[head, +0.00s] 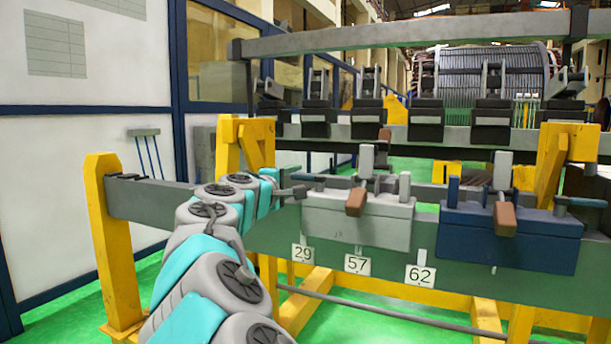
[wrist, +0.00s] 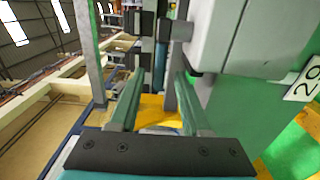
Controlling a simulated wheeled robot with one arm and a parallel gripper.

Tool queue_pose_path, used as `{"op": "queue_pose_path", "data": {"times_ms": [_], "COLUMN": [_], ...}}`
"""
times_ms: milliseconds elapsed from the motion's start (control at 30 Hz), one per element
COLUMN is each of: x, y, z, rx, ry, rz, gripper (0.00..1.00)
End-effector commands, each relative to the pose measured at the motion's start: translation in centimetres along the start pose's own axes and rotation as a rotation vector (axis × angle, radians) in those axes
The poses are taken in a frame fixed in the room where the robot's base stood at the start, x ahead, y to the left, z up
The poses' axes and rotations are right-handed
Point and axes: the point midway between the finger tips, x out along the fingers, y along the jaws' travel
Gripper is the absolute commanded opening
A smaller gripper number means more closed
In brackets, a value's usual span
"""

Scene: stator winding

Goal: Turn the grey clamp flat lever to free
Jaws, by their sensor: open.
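The grey clamp (head: 385,228) is a grey box on the green-grey rail, with an upright grey plate and a brown-tipped handle (head: 356,201) at its front. It also shows at the upper right of the wrist view (wrist: 232,45). My gripper (head: 290,192) is at the clamp's left end. In the wrist view my gripper (wrist: 160,78) is open, its two fingers apart with nothing seen held between them.
A blue clamp (head: 510,238) sits right of the grey one, with a flat lever (head: 582,202) at its right end. Number tags, one reading 29 (head: 302,253), hang below. A yellow post (head: 110,240) stands at left. More dark clamps line the rear rail (head: 390,132).

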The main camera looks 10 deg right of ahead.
Motion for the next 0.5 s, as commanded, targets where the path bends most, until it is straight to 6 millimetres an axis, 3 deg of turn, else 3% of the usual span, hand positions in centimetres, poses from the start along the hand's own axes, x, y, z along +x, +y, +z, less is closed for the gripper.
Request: {"op": "queue_pose_path", "data": {"times_ms": [200, 500], "x": [3.6, 5.5], "y": [0.0, 0.1], "z": [0.1, 0.1], "rx": [0.002, 0.002], "ry": [-0.001, -0.001], "rz": [-0.001, 0.001], "gripper": [0.47, 0.47]}}
